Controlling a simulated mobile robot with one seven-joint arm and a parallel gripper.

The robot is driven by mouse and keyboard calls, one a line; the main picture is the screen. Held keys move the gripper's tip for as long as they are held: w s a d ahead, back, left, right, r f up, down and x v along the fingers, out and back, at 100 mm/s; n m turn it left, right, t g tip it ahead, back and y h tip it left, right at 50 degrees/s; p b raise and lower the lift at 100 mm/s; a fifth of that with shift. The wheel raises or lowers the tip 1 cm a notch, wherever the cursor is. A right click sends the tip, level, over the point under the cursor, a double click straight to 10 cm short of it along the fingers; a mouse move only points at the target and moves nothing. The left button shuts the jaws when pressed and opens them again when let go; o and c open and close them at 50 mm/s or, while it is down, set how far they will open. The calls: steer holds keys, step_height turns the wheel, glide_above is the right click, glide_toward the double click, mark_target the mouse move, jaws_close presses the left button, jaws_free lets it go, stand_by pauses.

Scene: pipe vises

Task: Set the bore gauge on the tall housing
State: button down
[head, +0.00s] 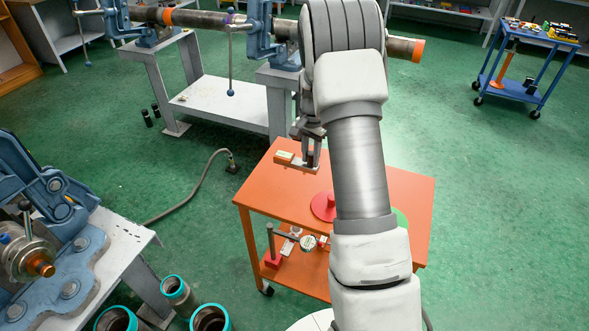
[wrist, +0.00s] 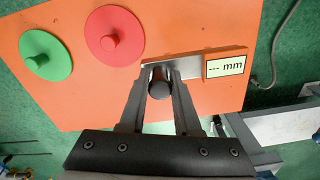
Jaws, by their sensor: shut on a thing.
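The bore gauge is a flat grey metal bar (wrist: 200,66) with a dark round knob and a pale "--- mm" display (wrist: 225,66). In the wrist view my gripper (wrist: 159,80) is shut on the knob. In the head view the gauge (head: 285,156) shows under my gripper (head: 311,158), over the orange table's far left part; I cannot tell whether it touches the top. Several open, teal-rimmed cylinders stand at the bottom left, one (head: 175,287), one (head: 211,319) and one (head: 117,320). Which is the tall housing I cannot tell.
The orange table (head: 410,190) carries a red knobbed disc (wrist: 115,35) and a green one (wrist: 45,56). Its lower shelf holds instruments (head: 308,242). A grey bench with a blue vise (head: 70,210) stands left, a pipe (head: 195,19) in vises behind. Green floor is open right.

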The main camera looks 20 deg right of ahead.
steer(key=d+r, duration=0.3)
steer(key=d, duration=0.2)
steer(key=s+a+f+n+b, duration=0.2)
steer(key=a+f, duration=0.4)
steer(key=a, duration=0.7)
steer(key=s+a+f+n+b, duration=0.15)
steer(key=a+f, duration=0.35)
steer(key=a, duration=0.8)
steer(key=s+a+f+n+b, duration=0.1)
steer(key=s+a+f+b, duration=0.1)
steer(key=s+a+f, duration=0.45)
steer(key=s+a+f+n+b, duration=0.2)
steer(key=s+a+f, duration=0.2)
steer(key=s+a, duration=0.6)
step_height(320, 180, down, 8)
steer(key=s+d+b, duration=0.1)
steer(key=s+b, duration=0.1)
steer(key=b, duration=0.5)
steer(key=shift+d+r, duration=0.25)
steer(key=shift+d, duration=0.05)
steer(key=shift+f+m, duration=0.25)
steer(key=shift+f, duration=0.15)
steer(key=c, duration=0.5)
jaws_free()
steer(key=shift+c, duration=0.2)
